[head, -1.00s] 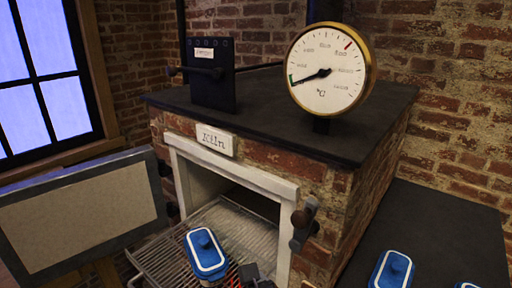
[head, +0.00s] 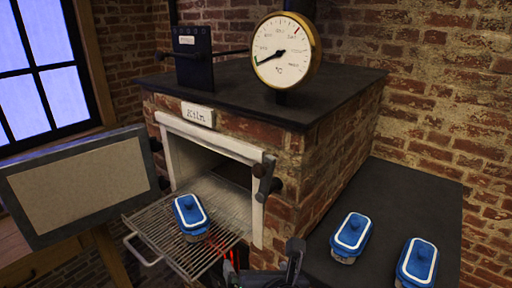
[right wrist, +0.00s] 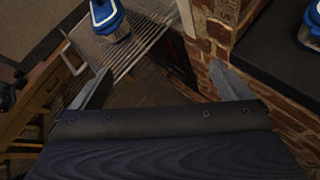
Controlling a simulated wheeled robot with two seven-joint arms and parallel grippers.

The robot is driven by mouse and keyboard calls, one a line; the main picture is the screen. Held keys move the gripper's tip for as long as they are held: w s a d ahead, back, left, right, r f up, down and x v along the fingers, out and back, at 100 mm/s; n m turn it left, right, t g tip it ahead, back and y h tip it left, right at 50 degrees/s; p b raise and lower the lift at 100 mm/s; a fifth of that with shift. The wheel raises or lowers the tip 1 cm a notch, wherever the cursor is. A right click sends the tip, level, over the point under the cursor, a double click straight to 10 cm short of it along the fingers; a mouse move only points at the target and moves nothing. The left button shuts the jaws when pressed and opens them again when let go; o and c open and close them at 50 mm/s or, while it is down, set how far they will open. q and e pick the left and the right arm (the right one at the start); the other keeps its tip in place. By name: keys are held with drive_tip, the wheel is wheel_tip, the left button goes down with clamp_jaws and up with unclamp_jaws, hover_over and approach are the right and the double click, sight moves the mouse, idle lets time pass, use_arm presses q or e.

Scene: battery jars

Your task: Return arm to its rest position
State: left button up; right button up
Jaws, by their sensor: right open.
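My right gripper (head: 292,255) is low in the head view, in front of the kiln and right of the rack. In the right wrist view its two fingers (right wrist: 160,88) stand wide apart with nothing between them. A blue jar with a white-rimmed lid (head: 190,215) sits on the wire rack (head: 150,222) that sticks out of the kiln mouth. The jar also shows at the top of the right wrist view (right wrist: 108,20), apart from the fingers. My left gripper is not in view.
The brick kiln (head: 310,185) has its door (head: 80,190) swung open at the left. Two more blue jars (head: 352,232) (head: 417,262) stand on the dark counter (head: 415,195) at the right. A handle (head: 265,178) sticks out beside the kiln mouth. A glow shows under the rack.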

drive_tip(key=s+d+f+m+g+h, duration=0.2)
drive_tip(key=s+d+m, duration=0.1)
drive_tip(key=d+m, duration=0.75)
drive_tip(key=s+d+f+m+g+h, duration=0.2)
drive_tip(key=d+f+m+g, duration=0.1)
drive_tip(key=d+m, duration=0.75)
drive_tip(key=s+a+m+y, duration=0.1)
drive_tip(key=s+m+y, duration=0.3)
drive_tip(key=m, duration=1.3)
drive_tip(key=s, duration=0.4)
drive_tip(key=shift+s+r+g, duration=0.25)
drive_tip(key=shift+s+g, duration=0.1)
drive_tip(key=shift+g, duration=0.05)
